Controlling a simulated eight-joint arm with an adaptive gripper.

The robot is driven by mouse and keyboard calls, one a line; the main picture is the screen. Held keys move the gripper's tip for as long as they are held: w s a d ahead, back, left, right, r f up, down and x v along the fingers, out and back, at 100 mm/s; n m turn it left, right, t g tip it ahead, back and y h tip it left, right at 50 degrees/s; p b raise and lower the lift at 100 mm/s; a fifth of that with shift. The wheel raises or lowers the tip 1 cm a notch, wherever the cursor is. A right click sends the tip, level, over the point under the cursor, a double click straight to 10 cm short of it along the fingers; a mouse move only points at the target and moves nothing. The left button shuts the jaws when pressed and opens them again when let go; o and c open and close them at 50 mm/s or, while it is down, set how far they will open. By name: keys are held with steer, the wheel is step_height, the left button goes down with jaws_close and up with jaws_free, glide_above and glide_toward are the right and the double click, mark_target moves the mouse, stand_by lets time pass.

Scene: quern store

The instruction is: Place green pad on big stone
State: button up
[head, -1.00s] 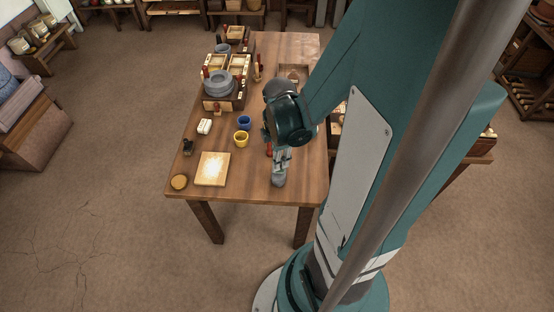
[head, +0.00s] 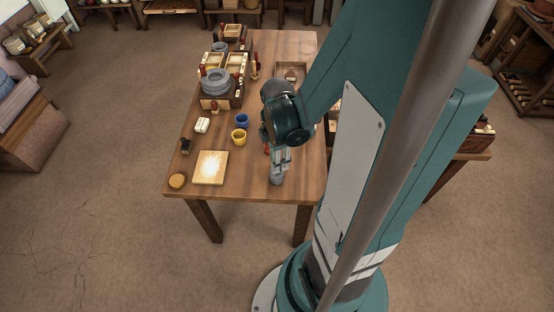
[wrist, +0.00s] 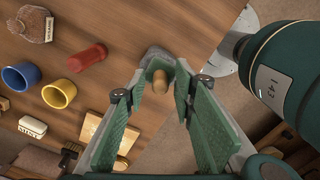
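My gripper (wrist: 161,76) is open near the front right of the table; in the head view, it (head: 279,166) points down. Between its fingertips in the wrist view is the wooden handle (wrist: 160,82) of a grey stone (wrist: 156,57). Gaps show beside the handle. The grey stone also shows below the gripper in the head view (head: 277,180). A large round grey stone (head: 216,83) sits on a wooden stand at the back left. I cannot make out a separate green pad; the green surfaces in the wrist view are on my fingers.
On the table are a yellow cup (head: 239,137), a blue cup (head: 243,121), a white block (head: 202,125), a pale board (head: 211,167) and a round tan disc (head: 177,181). A red cylinder (wrist: 87,58) lies beside my gripper. The table's front edge is close to it.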

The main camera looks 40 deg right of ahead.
steer(key=shift+r, duration=0.15)
step_height(320, 180, up, 12)
steer(key=p, duration=0.3)
stand_by(0.8)
stand_by(0.6)
steer(key=w+a+r+m+t, duration=0.3)
steer(key=a+r+m+t, duration=0.4)
steer(key=a+r+m, duration=0.7)
steer(key=a+r, duration=0.2)
steer(key=a, duration=0.1)
steer(key=shift+a, duration=0.15)
